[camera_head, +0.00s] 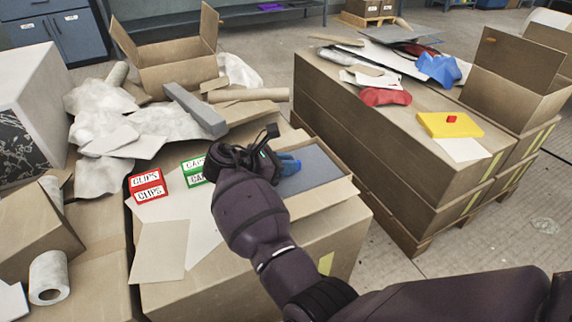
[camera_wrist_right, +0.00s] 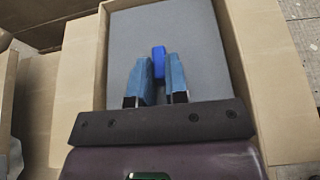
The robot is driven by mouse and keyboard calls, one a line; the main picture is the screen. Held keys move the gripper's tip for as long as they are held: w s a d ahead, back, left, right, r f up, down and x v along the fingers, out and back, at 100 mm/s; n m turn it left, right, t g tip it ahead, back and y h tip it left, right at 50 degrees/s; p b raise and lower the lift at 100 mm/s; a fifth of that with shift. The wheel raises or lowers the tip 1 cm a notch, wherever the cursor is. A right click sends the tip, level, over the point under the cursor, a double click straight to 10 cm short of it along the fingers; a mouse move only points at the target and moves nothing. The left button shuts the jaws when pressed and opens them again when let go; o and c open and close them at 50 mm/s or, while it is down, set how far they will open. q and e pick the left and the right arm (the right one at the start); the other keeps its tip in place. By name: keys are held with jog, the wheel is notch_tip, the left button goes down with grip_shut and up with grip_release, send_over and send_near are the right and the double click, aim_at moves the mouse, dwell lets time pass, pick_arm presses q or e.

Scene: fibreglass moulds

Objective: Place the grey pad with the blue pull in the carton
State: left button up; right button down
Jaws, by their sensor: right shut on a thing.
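The grey pad (camera_head: 322,168) lies within the opening of a cardboard carton (camera_head: 322,196). In the right wrist view the pad (camera_wrist_right: 200,40) nearly fills the space between the carton's walls (camera_wrist_right: 258,85). I cannot tell whether it rests on the bottom. Its blue pull (camera_wrist_right: 158,62) stands between the two fingers of my right gripper (camera_wrist_right: 158,80), which is shut on it. In the head view the same gripper (camera_head: 284,164) reaches over the carton's left part, and my wrist hides that part and most of the pull. My left gripper is not in view.
A red CLIPS box (camera_head: 147,185) and a green-labelled box (camera_head: 194,171) stand left of my wrist. An open carton (camera_head: 178,70) and crumpled wrapping lie behind. A yellow pad with a red pull (camera_head: 440,124) lies on the stacked boxes (camera_head: 395,140) at right.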

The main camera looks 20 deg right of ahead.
jog(key=shift+f, duration=0.6)
jog(key=c, duration=1.1)
grip_release()
jog(key=shift+r, duration=0.35)
jog(key=p+v, duration=0.1)
jog(key=v, duration=0.6)
jog(key=p+v, duration=0.1)
jog(key=v, duration=0.3)
jog(key=shift+d+r+p, duration=0.1)
jog(key=shift+r+p, duration=0.15)
jog(key=shift+p, duration=0.05)
jog(key=shift+a+r, duration=0.1)
jog(key=shift+a, duration=0.5)
